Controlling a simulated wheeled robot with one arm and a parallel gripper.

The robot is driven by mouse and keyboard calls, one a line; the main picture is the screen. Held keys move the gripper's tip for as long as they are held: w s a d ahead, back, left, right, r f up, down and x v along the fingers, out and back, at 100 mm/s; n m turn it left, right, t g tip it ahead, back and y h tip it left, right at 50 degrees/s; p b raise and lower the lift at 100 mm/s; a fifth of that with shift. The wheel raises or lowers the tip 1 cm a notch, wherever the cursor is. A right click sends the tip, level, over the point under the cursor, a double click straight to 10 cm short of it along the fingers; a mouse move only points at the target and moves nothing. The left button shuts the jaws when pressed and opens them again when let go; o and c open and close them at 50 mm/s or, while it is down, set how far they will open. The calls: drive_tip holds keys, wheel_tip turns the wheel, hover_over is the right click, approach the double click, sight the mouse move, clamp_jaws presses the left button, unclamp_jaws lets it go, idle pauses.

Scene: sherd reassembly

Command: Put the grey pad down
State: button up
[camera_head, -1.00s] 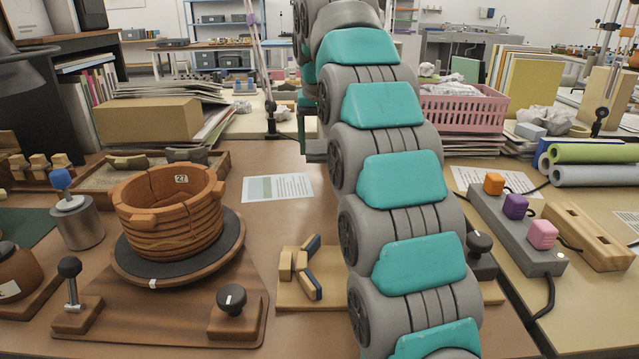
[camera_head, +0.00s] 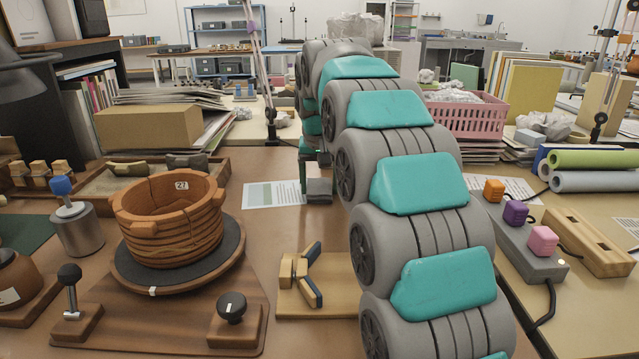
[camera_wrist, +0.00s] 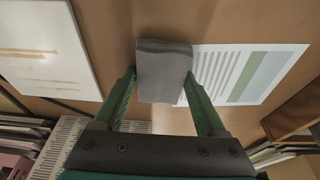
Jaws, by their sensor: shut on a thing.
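The grey pad (camera_head: 319,190) is a small flat-sided block low over the brown table, beside the right end of a printed sheet (camera_head: 272,193). In the wrist view the pad (camera_wrist: 164,70) sits between the tips of my gripper's two green fingers (camera_wrist: 160,78), which are shut on it. In the head view my gripper (camera_head: 318,172) is partly hidden by my arm.
A cracked clay pot (camera_head: 172,220) stands on a round turntable to the left. A wooden block with a Y-shaped piece (camera_head: 303,275) lies in front. A pink basket (camera_head: 468,117) and a button box (camera_head: 520,237) are at right.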

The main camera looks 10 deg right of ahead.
sight(320, 194)
drive_tip(key=shift+f, duration=0.2)
drive_tip(key=shift+f, duration=0.15)
drive_tip(key=o, duration=1.1)
drive_tip(key=shift+s+f, duration=0.1)
drive_tip(key=shift+f, duration=0.1)
drive_tip(key=shift+o, duration=0.2)
drive_tip(key=shift+d+r, duration=0.1)
drive_tip(key=shift+r, duration=0.4)
drive_tip(key=v, duration=1.2)
